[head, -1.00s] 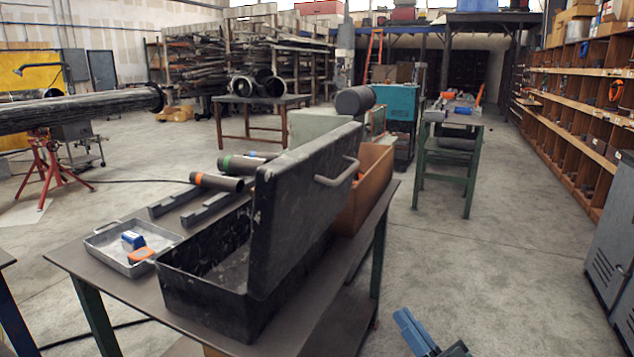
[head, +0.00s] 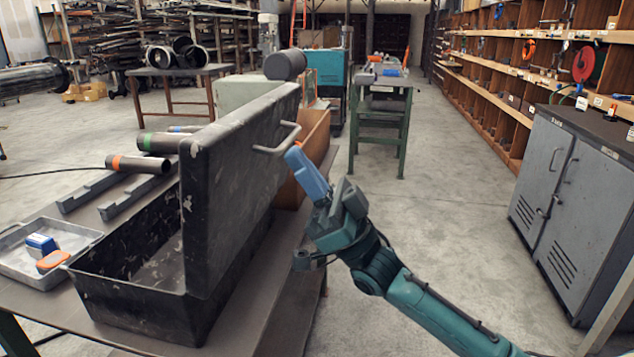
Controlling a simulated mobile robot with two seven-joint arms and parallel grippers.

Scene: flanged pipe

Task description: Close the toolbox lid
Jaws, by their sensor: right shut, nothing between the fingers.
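The black toolbox (head: 140,300) sits on the table with its worn lid (head: 235,175) standing upright along its right side. The box is open and its inside looks empty where it shows. A metal handle (head: 284,142) sticks out from the lid's outer face. My right gripper (head: 297,158), with blue fingers, is shut and empty. Its fingertips are close by the handle on the lid's right side; I cannot tell whether they touch it. My left gripper is not in view.
A metal tray (head: 75,237) with a blue and an orange item stands left of the toolbox. Pipes (head: 140,163) and dark bars (head: 130,197) lie behind it. A wooden box (head: 312,145) stands behind the lid. A grey cabinet (head: 580,200) is at right, with open floor between.

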